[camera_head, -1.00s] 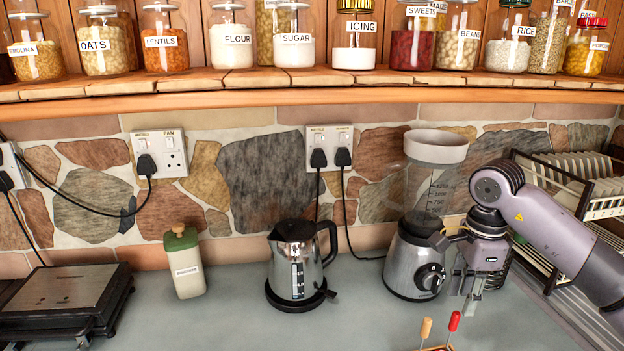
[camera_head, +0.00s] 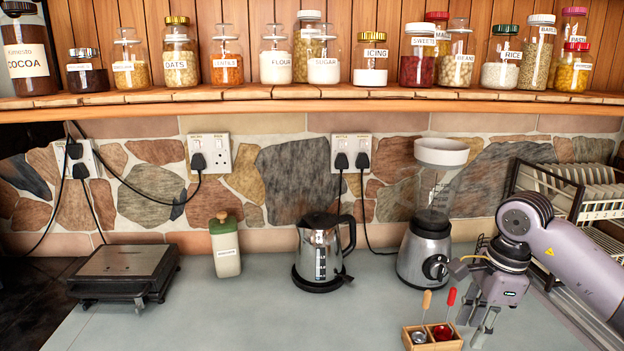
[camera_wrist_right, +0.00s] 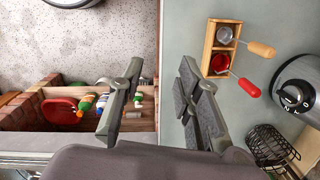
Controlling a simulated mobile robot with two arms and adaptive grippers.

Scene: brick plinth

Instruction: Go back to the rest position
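My right gripper (camera_head: 478,328) hangs above the counter at the right, in front of the blender (camera_head: 425,250). In the right wrist view its two fingers (camera_wrist_right: 160,100) are spread apart with nothing between them. The fingers reach over the counter's front edge. My left gripper is in neither view now.
A small wooden box (camera_head: 433,340) with two handled scoops stands left of my right gripper. A kettle (camera_head: 320,250), a green-lidded canister (camera_head: 225,245) and a grill (camera_head: 125,272) stand further left. A dish rack (camera_head: 590,195) is behind my right arm. Jars line the shelf (camera_head: 300,104).

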